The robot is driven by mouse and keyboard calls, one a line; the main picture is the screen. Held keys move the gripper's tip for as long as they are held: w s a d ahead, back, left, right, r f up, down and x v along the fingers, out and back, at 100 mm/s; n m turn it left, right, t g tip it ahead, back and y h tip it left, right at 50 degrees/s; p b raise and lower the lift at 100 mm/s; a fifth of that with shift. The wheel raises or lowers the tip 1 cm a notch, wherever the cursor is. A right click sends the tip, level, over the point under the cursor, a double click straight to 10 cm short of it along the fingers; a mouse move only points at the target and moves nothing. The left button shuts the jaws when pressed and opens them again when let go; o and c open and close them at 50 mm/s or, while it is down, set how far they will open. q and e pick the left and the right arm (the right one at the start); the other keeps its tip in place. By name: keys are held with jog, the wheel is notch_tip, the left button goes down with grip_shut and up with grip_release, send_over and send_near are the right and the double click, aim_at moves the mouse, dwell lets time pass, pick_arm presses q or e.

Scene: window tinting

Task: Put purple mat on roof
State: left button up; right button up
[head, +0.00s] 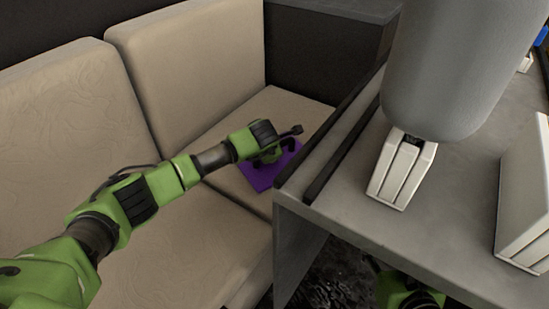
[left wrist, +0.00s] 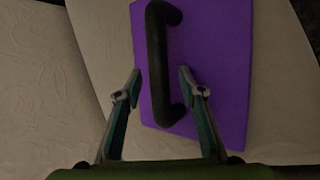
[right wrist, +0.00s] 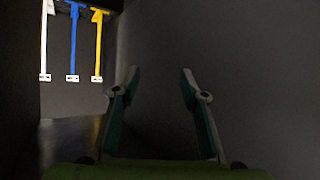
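The purple mat (head: 257,177) lies on the beige sofa seat in the head view. In the left wrist view the mat (left wrist: 225,80) carries a black bar handle (left wrist: 157,60) along its surface. My left gripper (head: 278,148) is over the mat and covers part of it. In the left wrist view my left gripper (left wrist: 160,74) is open, with one finger on each side of the handle; contact cannot be told. My right gripper (right wrist: 160,73) is open and empty, facing a dark surface. I cannot tell which surface is the roof.
A beige sofa (head: 60,110) fills the left. A grey counter (head: 455,205) stands right of the mat, with black rails along its edge. A large grey cylinder (head: 455,70), a white block (head: 393,175) and a white panel (head: 526,200) occupy it. White, blue (right wrist: 74,40) and yellow tools hang in the right wrist view.

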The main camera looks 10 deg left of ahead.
pick_arm(q)
grip_shut()
jog(key=shift+r, duration=0.1)
jog(key=shift+r, duration=0.1)
